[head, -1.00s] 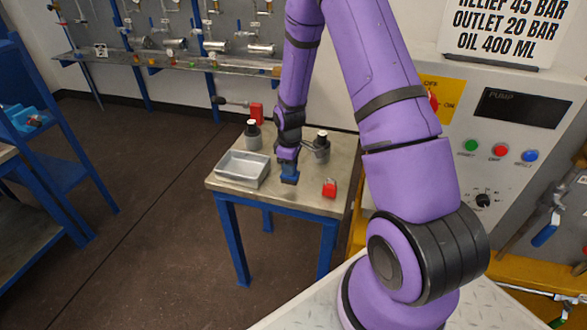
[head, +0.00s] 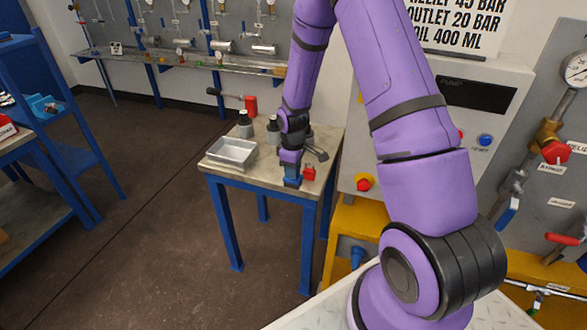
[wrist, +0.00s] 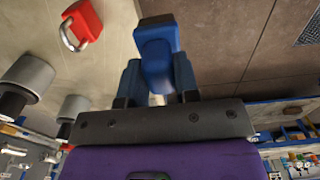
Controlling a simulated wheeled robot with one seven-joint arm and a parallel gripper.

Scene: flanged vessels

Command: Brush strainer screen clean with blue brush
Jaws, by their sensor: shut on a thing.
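My gripper (head: 291,164) is shut on the blue brush (head: 292,180), above the front right part of the small metal-topped table (head: 250,178). In the wrist view the blue brush (wrist: 158,52) sits between the two blue fingertips of my gripper (wrist: 158,82). Beyond it in that view are the table top and the floor, so it is close to the table edge; I cannot tell whether it touches anything. I cannot make out a strainer screen in either view.
A red padlock (head: 309,173) lies just right of the brush; it also shows in the wrist view (wrist: 82,25). A grey tray (head: 232,152) stands at the table's left. A yellow-framed pump panel is right of the table.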

